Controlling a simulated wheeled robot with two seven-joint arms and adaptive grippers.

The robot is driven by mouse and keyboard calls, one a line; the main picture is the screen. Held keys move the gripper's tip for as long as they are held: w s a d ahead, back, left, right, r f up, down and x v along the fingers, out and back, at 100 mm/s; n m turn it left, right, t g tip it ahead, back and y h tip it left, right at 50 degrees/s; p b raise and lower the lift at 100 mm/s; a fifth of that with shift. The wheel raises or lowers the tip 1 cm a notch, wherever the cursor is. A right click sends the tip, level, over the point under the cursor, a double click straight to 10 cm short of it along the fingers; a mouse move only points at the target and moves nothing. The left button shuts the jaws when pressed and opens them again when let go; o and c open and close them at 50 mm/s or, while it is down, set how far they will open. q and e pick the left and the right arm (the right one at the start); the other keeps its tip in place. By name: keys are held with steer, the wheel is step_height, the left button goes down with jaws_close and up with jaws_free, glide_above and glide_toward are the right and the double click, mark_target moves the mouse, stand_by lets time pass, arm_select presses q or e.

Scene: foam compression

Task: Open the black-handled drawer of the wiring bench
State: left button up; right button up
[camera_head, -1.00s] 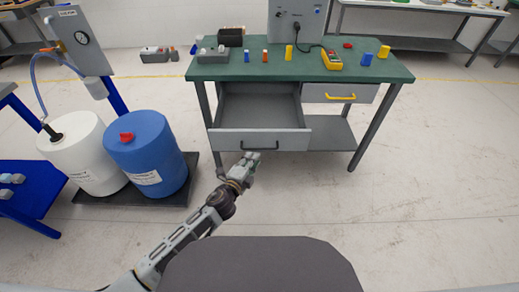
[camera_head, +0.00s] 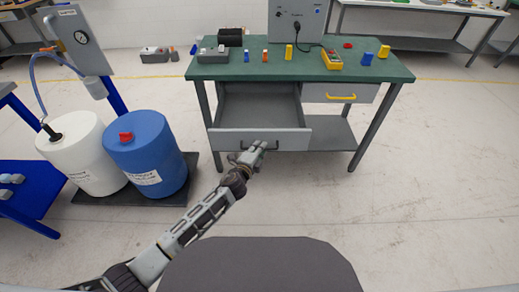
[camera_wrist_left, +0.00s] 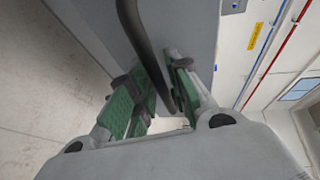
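The wiring bench (camera_head: 392,73) has a green top and two drawers. The left drawer, with a grey front (camera_head: 222,140) and a black handle (camera_head: 246,149), stands pulled out, its empty inside showing. My left gripper (camera_head: 258,146) is at the black handle in the head view, covering its right part. In the left wrist view, the black handle (camera_wrist_left: 143,40) runs between the green-padded fingers of my left gripper (camera_wrist_left: 160,88). The fingers stand apart, with the bar between them; whether a pad touches it is hard to tell. My right gripper is not in view.
The other drawer, with a yellow handle (camera_head: 341,97), is closed. Small parts and a yellow meter (camera_head: 332,61) stand on the bench top. A white drum (camera_head: 80,155) and a blue drum (camera_head: 147,155) stand at the left. The floor (camera_head: 400,220) at the front right is clear.

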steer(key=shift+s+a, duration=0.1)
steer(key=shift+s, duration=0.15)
arm_select(q)
jaws_close()
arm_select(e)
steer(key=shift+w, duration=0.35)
arm_select(q)
steer(key=shift+w, duration=0.15)
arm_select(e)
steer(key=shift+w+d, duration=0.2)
